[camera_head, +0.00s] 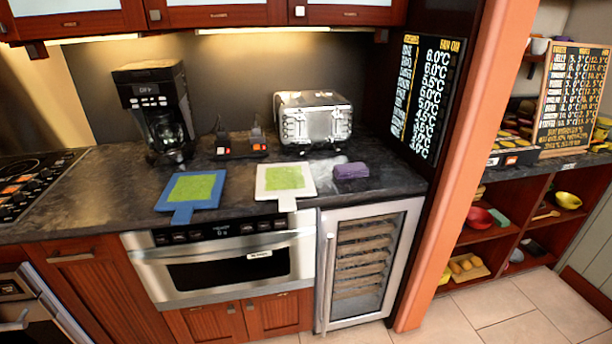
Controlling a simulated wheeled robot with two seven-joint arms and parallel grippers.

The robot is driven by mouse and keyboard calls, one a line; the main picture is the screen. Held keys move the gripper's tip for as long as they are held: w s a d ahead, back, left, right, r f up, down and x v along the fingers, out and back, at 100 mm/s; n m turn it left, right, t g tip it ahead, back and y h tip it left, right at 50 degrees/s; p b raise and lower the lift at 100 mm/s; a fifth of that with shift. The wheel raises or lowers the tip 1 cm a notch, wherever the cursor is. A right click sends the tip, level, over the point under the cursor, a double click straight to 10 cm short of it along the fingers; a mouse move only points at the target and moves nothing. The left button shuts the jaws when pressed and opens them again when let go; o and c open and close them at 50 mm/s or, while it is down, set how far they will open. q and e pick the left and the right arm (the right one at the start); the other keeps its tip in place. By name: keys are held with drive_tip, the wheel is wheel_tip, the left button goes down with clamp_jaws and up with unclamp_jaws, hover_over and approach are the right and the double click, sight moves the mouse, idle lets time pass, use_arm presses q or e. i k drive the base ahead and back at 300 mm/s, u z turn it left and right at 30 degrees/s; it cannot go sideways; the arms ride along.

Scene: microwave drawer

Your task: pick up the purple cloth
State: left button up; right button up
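The purple cloth (351,171) lies folded in a small bundle on the dark countertop (234,178), near its right end. It is just right of the white board with a green top and in front of the toaster. Neither of my grippers shows in the head view, so nothing is seen touching the cloth.
A blue board (191,191) and a white board (285,182), both with green tops, lie at the counter's front edge. A toaster (313,119), coffee maker (157,112) and small black device (240,147) stand behind. A microwave drawer (228,262) and glass-door cooler (362,262) sit below.

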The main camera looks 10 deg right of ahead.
sight(343, 171)
drive_tip(key=k, duration=0.65)
drive_tip(key=u, duration=0.4)
drive_tip(key=i, duration=1.65)
drive_tip(key=z, duration=0.45)
